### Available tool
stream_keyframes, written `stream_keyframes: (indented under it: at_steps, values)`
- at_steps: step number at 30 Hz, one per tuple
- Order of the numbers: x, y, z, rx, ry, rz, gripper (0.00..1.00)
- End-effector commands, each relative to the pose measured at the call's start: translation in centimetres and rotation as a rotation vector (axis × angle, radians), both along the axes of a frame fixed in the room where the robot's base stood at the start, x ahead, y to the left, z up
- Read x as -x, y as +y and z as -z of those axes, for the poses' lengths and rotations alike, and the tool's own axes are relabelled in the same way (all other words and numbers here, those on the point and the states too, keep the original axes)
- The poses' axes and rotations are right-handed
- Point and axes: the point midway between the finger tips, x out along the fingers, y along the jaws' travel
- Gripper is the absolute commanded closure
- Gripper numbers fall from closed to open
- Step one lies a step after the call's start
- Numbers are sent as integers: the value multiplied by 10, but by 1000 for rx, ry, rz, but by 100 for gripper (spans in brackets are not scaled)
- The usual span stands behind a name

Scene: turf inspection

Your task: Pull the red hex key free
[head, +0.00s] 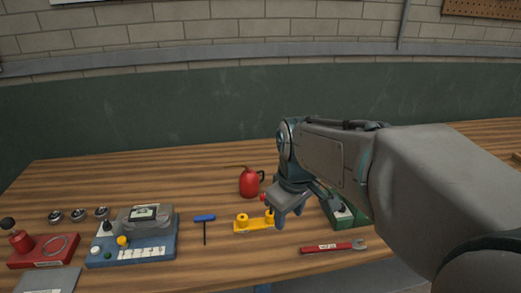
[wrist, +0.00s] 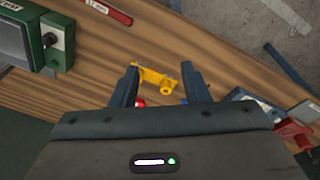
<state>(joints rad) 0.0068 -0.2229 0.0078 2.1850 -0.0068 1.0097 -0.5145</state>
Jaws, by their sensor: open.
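The red hex key (head: 263,197) shows in the head view only as a small red end above the right part of the yellow holder (head: 254,225), right beside my gripper (head: 288,207). The rest of it is hidden. In the wrist view, my gripper (wrist: 160,70) is open, with one finger on each side of the yellow holder (wrist: 158,78). A small red piece (wrist: 140,102) near the left finger's inner side looks like the key's handle. I cannot tell whether a finger touches it.
A red oil can (head: 250,183) stands just behind the holder. A green box (head: 345,215) is close right of my gripper. A blue device (head: 132,245) stands farther left.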

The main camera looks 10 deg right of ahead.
Motion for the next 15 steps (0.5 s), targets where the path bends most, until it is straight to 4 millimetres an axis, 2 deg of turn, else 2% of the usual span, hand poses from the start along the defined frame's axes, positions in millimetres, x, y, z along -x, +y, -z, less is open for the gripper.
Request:
stream_keyframes:
  at_steps: [1, 5, 9, 12, 15]
  values:
    - [-22, -1, -5, 16, 23, -93, 58]
    - [-71, -2, -12, 50, 68, -358, 58]
    - [-119, -2, -11, 72, 111, -634, 58]
    - [-147, -2, -7, 79, 132, -800, 58]
    - [-167, -2, -3, 81, 147, -925, 58]
